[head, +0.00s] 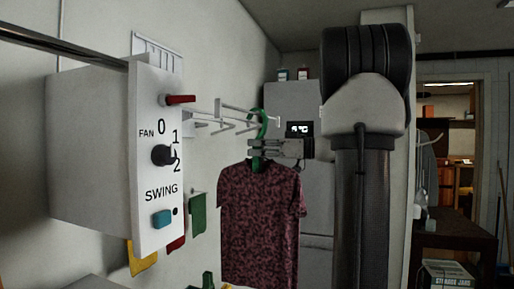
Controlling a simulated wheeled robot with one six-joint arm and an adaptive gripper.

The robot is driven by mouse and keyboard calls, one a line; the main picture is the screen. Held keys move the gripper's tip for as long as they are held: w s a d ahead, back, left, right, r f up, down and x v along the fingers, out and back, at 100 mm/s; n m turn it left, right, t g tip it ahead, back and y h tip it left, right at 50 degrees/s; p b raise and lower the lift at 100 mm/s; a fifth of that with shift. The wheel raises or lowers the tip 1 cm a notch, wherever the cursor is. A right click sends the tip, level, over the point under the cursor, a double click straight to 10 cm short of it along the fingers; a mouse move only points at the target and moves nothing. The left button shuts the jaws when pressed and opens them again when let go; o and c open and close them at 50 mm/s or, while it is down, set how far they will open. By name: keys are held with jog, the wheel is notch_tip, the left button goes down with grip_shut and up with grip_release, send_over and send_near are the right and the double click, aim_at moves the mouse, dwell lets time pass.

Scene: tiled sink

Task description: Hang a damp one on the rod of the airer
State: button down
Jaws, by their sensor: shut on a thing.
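A dark red patterned T-shirt (258,222) hangs upright from a green hanger (263,124) in the head view. My gripper (261,150) comes in from the right and is shut on the hanger just above the shirt's collar. The hanger's hook curves up above my gripper. The white airer (222,112) sticks out from the left wall, with thin rods reaching right. The hook overlaps the far end of the airer's rods in the picture; I cannot tell whether it rests on a rod. Whether the shirt is damp does not show.
A white control box (158,170) with FAN and SWING switches juts out at the near left. Green (198,214) and yellow (142,257) cloths hang low on the wall. A grey cabinet (288,102) with a lit display stands behind. A doorway opens at the far right.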

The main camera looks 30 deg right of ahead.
jog(key=c, duration=1.5)
grip_release()
jog(key=shift+c, duration=0.2)
jog(key=v, duration=1.2)
jog(key=shift+d, duration=0.1)
